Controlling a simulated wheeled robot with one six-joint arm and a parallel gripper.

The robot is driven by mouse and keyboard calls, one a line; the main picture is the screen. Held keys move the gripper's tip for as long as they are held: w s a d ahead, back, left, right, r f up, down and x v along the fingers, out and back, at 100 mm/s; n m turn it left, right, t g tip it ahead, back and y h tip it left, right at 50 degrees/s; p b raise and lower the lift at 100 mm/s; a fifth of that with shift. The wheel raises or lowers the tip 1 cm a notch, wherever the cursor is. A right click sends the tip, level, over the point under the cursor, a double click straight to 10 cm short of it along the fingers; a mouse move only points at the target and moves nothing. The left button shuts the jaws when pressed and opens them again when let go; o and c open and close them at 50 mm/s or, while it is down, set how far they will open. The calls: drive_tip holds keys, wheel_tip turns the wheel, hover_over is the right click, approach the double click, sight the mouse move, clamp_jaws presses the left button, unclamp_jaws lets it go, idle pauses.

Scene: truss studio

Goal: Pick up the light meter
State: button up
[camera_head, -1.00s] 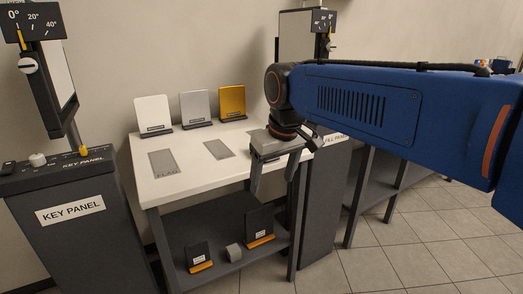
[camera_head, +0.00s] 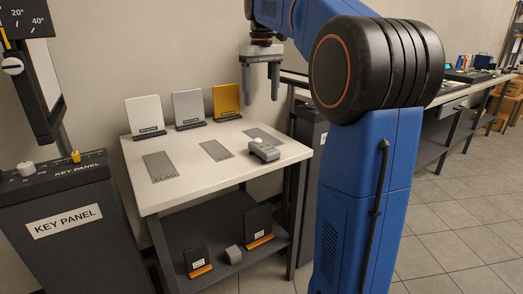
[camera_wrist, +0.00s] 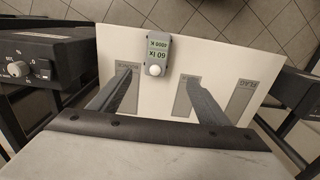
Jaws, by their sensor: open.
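The light meter (camera_head: 265,151) is a small grey device lying on the white table (camera_head: 185,197), near its right front edge. In the wrist view the light meter (camera_wrist: 157,54) shows a green display reading "60 lx" and "4800 K" and a white dome. My gripper (camera_head: 262,98) is open and empty, pointing down above the back right part of the table, above and behind the meter. In the wrist view my gripper's two fingers (camera_wrist: 157,88) stand apart, with the meter beyond them and between their lines.
White, grey and gold cards (camera_head: 189,107) stand along the table's back. Grey marked rectangles (camera_head: 216,150) lie on the tabletop. Dark panels with orange edges (camera_head: 258,226) sit on the lower shelf. The key panel (camera_head: 62,217) stands at the left.

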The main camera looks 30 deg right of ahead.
hover_over(263, 146)
drive_tip(key=f, duration=1.1)
drive_tip(key=shift+w+a+f, duration=0.15)
drive_tip(key=shift+w+f, duration=0.05)
drive_tip(key=shift+f, duration=0.2)
drive_tip(key=shift+s+d+f, duration=0.1)
drive_tip(key=shift+d+f, duration=0.05)
drive_tip(key=shift+f, duration=1.25)
drive_tip(key=shift+s+d+f, duration=0.1)
drive_tip(key=shift+f, duration=1.25)
drive_tip(key=shift+c, duration=0.3)
drive_tip(key=c, duration=1.2)
drive_tip(key=shift+r, duration=0.15)
